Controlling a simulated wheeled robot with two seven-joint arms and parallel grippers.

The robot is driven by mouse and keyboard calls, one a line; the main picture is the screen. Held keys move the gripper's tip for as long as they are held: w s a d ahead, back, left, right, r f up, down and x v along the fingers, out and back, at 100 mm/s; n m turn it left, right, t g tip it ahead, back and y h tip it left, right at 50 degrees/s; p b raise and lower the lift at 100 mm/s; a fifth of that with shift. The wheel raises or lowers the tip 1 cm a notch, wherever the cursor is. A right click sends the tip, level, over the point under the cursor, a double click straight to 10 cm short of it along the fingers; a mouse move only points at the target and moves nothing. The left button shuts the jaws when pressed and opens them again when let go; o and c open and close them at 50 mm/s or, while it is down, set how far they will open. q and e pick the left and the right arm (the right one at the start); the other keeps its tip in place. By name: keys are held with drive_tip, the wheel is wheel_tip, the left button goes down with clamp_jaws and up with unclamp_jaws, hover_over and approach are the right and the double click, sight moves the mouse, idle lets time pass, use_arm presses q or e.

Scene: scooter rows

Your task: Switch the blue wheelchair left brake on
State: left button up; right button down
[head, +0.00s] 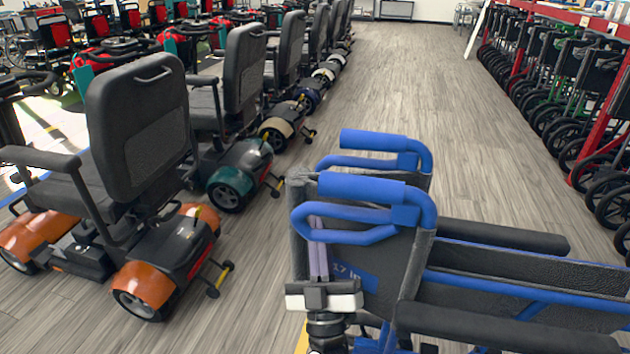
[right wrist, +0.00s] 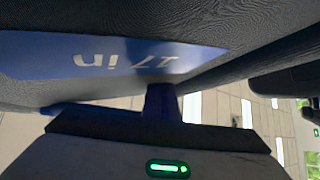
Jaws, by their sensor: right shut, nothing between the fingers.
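The blue wheelchair (head: 465,284) is in the lower right of the head view, its back and blue push handles (head: 362,188) toward the left and its black armrests (head: 500,330) running right. My right gripper (head: 318,255) is upright close behind the backrest, beside the blue "17 in" label (head: 356,280). Its slim fingers are together and empty. In the right wrist view the label (right wrist: 120,58) is upside down, with the shut fingers (right wrist: 162,102) just beside it; I cannot tell whether they touch. The left brake cannot be made out in either view. My left gripper is not in view.
Mobility scooters (head: 140,190) stand in a row at the left, the nearest with orange rear covers. Folded wheelchairs or walkers (head: 560,90) line the right side by a red rack. The wood-look floor (head: 400,90) between the rows is clear.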

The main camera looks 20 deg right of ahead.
drive_tip(key=shift+r, duration=0.1)
drive_tip(key=x, duration=0.9)
drive_tip(key=shift+w+r, duration=0.25)
drive_tip(key=shift+w, duration=0.05)
drive_tip(key=shift+d, duration=0.1)
